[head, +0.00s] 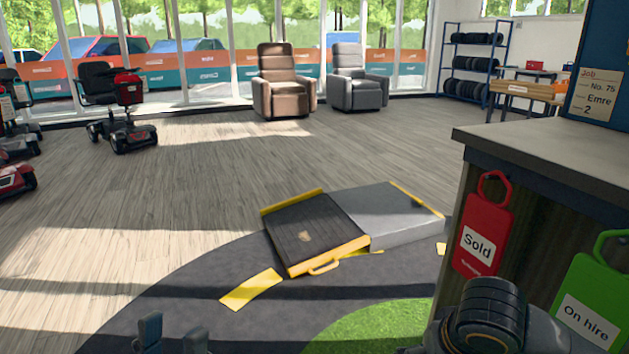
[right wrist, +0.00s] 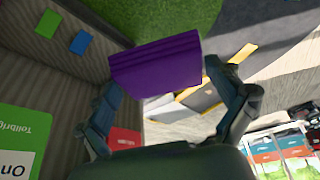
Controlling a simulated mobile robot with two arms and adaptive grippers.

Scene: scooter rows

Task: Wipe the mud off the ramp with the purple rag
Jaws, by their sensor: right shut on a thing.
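The ramp (head: 335,215) is a dark ribbed board with yellow edges and a yellow handle at its near end. It leans against a grey platform (head: 390,208). A small brown mud patch (head: 305,237) is on the ramp's dark face. The purple rag (right wrist: 155,62) is folded thick between the fingers of my right gripper (right wrist: 162,80), which is shut on it. In the head view the rag and right gripper are hidden. My left gripper (head: 172,335) shows only its fingertips at the bottom edge, apart, with nothing visible between them.
A counter (head: 540,145) stands close on the right, with a red Sold tag (head: 482,230) and a green On hire tag (head: 590,300) on its side. Scooters (head: 120,110) and armchairs (head: 285,85) stand farther back. The floor left of the ramp is clear.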

